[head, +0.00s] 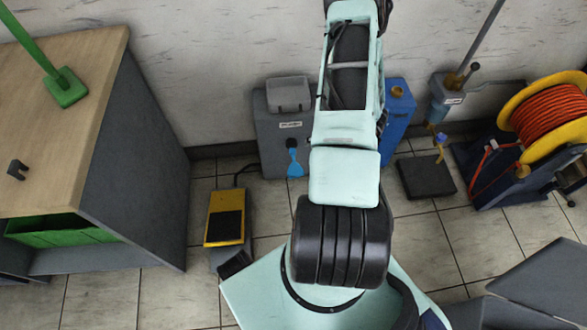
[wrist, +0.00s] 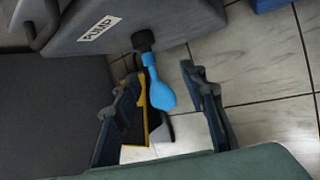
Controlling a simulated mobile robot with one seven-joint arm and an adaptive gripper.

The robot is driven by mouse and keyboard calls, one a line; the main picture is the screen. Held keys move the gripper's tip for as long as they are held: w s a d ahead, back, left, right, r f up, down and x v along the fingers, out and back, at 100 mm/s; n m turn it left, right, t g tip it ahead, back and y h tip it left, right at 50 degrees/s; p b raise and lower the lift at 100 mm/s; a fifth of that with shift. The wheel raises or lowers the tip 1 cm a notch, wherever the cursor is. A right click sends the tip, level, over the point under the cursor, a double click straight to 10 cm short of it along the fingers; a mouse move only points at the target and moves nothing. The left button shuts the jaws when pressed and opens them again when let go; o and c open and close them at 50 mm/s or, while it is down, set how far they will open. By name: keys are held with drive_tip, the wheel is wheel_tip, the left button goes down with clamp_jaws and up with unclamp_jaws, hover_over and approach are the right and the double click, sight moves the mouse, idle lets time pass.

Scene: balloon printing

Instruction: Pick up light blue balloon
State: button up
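The light blue balloon (head: 294,163) hangs from the front of a grey pump (head: 283,131) in the head view. In the wrist view the balloon (wrist: 160,92) hangs limp from the black nozzle (wrist: 143,40) of the pump, labelled PUMP (wrist: 150,22). My gripper (wrist: 159,78) is open, with one finger on each side of the balloon in the picture. Gaps show between both fingers and the balloon. How far the fingers are from it in depth is hard to tell. My gripper cannot be made out in the head view.
A yellow foot pedal (head: 225,217) stands on the tiled floor. A wooden-topped cabinet (head: 62,120) is at left. A blue box (head: 397,110), a dark floor plate (head: 427,176) and an orange hose reel (head: 547,120) are at right. Floor between pedal and cabinet is clear.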

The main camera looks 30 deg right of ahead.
sight(295, 152)
drive_tip(key=shift+t+y, duration=0.3)
drive_tip(key=b+x, duration=0.1)
drive_tip(key=x, duration=0.3)
drive_tip(key=a+b+x, duration=0.1)
drive_tip(key=x, duration=0.3)
drive_tip(key=b+x, duration=0.2)
drive_tip(key=x, duration=0.2)
drive_tip(key=shift+s+a+r, duration=0.1)
drive_tip(key=shift+a+r, duration=0.15)
drive_tip(key=shift+a, duration=0.15)
drive_tip(key=c, duration=0.8)
